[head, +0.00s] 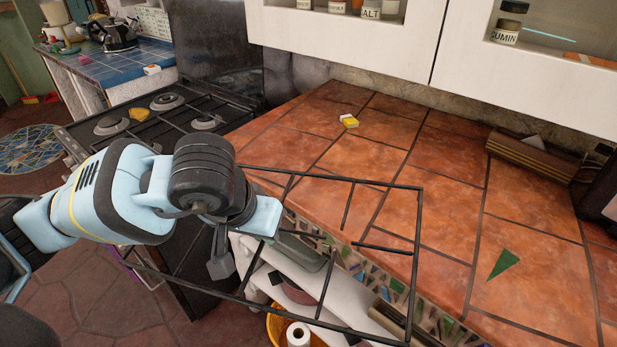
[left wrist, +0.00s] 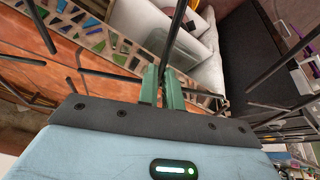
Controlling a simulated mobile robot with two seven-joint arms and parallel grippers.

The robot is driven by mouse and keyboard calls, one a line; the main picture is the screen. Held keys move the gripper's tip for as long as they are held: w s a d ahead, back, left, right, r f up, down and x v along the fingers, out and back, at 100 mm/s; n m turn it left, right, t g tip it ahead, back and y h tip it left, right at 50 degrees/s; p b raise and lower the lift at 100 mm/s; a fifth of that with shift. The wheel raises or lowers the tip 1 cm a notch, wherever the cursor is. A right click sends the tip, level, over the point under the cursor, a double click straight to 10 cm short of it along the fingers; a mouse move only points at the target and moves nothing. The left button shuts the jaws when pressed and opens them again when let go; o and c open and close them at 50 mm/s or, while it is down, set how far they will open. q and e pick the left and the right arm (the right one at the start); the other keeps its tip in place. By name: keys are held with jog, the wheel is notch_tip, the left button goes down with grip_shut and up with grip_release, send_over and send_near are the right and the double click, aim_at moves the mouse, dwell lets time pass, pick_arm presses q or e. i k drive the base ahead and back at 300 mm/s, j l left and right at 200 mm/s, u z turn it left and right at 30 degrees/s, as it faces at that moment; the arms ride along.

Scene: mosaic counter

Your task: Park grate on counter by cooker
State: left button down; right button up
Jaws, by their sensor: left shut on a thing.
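The grate (head: 418,235) is a black rectangular frame of thin bars. In the head view it is held out in front of the counter, with its right part over the counter's front edge. My left gripper (head: 222,262) is shut on a bar of the grate, which also shows between the green fingers in the left wrist view (left wrist: 177,35). The left gripper itself (left wrist: 163,85) is at the lower middle there. The orange tiled counter (head: 440,160) lies behind and right of the grate. The cooker (head: 75,130) stands left of the counter, with several burners showing. My right gripper is not in view.
A green triangular shard (head: 503,263) lies at the right. A brown slatted box (head: 535,158) stands at the back right. White cabinets (head: 350,30) hang above. The counter's middle is clear.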

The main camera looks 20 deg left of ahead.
aim_at(316, 163)
jog(key=k, duration=0.15)
jog(key=k+j+z, duration=0.25)
jog(key=j, duration=0.25)
jog(key=k+j+z, duration=0.25)
jog(key=j, duration=0.25)
jog(key=k+j+z, duration=0.25)
jog(key=j, duration=0.2)
jog(key=k+j+z, duration=0.3)
jog(key=j, duration=0.15)
jog(key=i+j, duration=0.1)
jog(key=i, duration=1.4)
jog(key=l+z, duration=0.05)
